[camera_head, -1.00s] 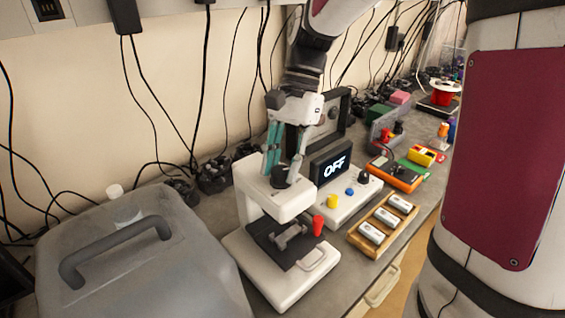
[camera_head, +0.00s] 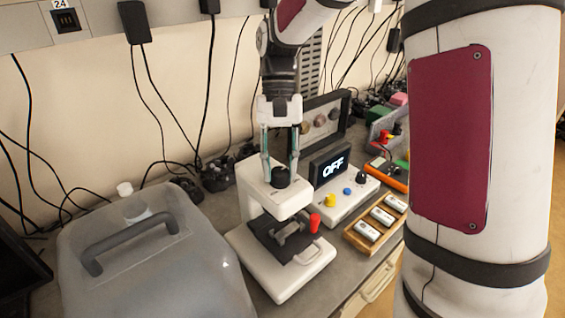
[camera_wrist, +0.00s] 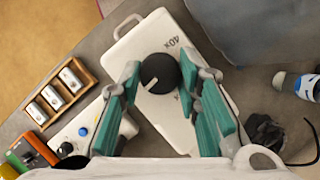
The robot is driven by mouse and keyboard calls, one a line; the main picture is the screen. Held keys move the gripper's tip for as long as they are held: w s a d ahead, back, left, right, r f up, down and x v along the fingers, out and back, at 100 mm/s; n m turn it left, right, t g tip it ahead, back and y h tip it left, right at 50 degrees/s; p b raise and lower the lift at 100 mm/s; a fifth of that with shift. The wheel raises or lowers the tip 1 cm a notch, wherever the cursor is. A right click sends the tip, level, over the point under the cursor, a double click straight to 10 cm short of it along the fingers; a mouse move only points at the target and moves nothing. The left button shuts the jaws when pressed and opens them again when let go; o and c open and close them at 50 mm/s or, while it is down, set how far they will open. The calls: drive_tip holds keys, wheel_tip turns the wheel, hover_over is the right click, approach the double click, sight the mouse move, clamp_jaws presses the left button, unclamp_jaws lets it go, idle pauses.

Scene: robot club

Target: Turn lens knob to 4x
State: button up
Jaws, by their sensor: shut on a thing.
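The lens knob (camera_head: 281,178) is a round black dial on top of the white microscope-like device (camera_head: 262,207). In the wrist view the knob (camera_wrist: 159,73) has a white pointer line aimed toward the lower left of that picture. A "40x" mark is printed on the white top above and right of the knob; other marks are hidden or too small to read. My gripper (camera_head: 280,168) points down over the knob. In the wrist view its teal fingers (camera_wrist: 160,79) stand on either side of the knob, shut on it.
A large grey jug (camera_head: 200,262) stands close on the left.

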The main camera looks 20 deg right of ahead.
drive_tip(key=n+h, duration=0.1)
drive_tip(key=n, duration=0.1)
drive_tip(key=n+p, duration=0.1)
drive_tip(key=n, duration=0.1)
drive_tip(key=shift+a+n+h, duration=0.15)
drive_tip(key=shift+n+h, duration=0.15)
drive_tip(key=shift+h, duration=0.1)
drive_tip(key=n+h, duration=0.1)
drive_tip(key=n, duration=0.2)
drive_tip(key=shift+a+r+n+p, duration=0.1)
drive_tip(key=shift+n+p, duration=0.3)
drive_tip(key=n+h, duration=0.1)
drive_tip(key=n, duration=0.1)
drive_tip(key=n+t+p, duration=0.1)
drive_tip(key=n, duration=0.1)
drive_tip(key=shift+s+h, duration=0.1)
drive_tip(key=shift+h, duration=0.3)
drive_tip(key=shift+a+n+t+h+p, duration=0.1)
drive_tip(key=shift+n+t+h+p, duration=0.45)
drive_tip(key=shift+n, duration=1.55)
drive_tip(key=o, duration=1.1)
drive_tip(key=v, duration=1.2)
